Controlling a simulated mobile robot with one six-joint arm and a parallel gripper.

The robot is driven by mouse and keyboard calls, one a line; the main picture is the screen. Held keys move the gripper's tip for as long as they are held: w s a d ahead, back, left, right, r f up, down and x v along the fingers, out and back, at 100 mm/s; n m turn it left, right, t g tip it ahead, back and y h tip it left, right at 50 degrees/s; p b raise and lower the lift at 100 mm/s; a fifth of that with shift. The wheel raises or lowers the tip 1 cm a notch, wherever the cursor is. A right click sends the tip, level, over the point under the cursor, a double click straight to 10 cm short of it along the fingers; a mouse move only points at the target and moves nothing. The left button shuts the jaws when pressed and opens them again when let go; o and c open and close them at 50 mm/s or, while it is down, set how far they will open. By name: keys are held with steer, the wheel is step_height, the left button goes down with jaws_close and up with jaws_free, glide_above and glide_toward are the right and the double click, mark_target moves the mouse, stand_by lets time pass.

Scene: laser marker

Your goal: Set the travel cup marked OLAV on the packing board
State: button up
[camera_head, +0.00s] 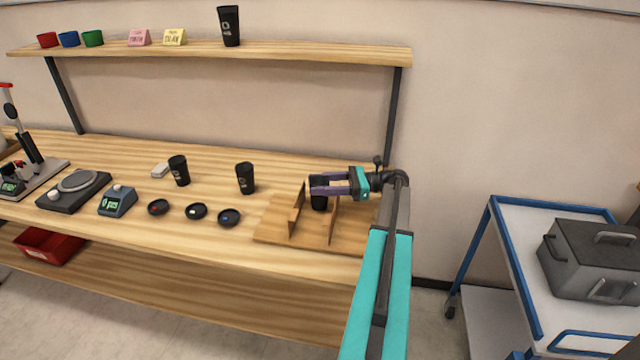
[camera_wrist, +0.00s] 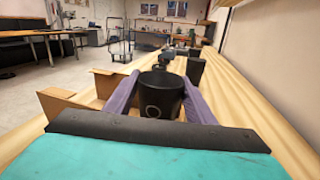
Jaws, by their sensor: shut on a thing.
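My gripper (camera_head: 327,185) is shut on a black travel cup (camera_head: 319,203), at the packing board (camera_head: 270,231) on the right of the workbench. The cup is upright between the board's wooden dividers; I cannot tell whether its base touches the board. In the wrist view the held cup (camera_wrist: 160,98) is between the two purple fingers, with a pale round mark on its side. No name can be read on it. Two more black cups, one (camera_head: 245,178) left of the board and one (camera_head: 179,170) further left, stand on the bench.
Three small black dishes (camera_head: 196,211) lie in front of the standing cups. A blue-grey device (camera_head: 117,201) and a turntable (camera_head: 73,190) are further left. A shelf (camera_head: 290,54) above holds a tall black cup (camera_head: 229,26), cards and small coloured cups. A blue-framed cart (camera_head: 507,262) stands right.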

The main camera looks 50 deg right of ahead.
steer(key=shift+f, duration=0.15)
steer(key=o, duration=0.7)
steer(key=shift+s+r, duration=0.1)
steer(key=shift+r, duration=0.1)
steer(key=b+v, duration=0.2)
steer(key=v, duration=0.4)
steer(key=shift+s+d+f, duration=0.1)
steer(key=shift+s+d, duration=0.1)
steer(key=shift+d, duration=0.15)
steer(key=shift+s+d, duration=0.15)
steer(key=shift+s, duration=0.05)
steer(key=shift+p, duration=0.8)
steer(key=shift+d+r+p, duration=0.15)
steer(key=shift+r+p, duration=0.15)
steer(key=shift+p, duration=0.3)
steer(key=p+v, duration=0.2)
steer(key=p, duration=0.7)
steer(key=shift+s, duration=0.1)
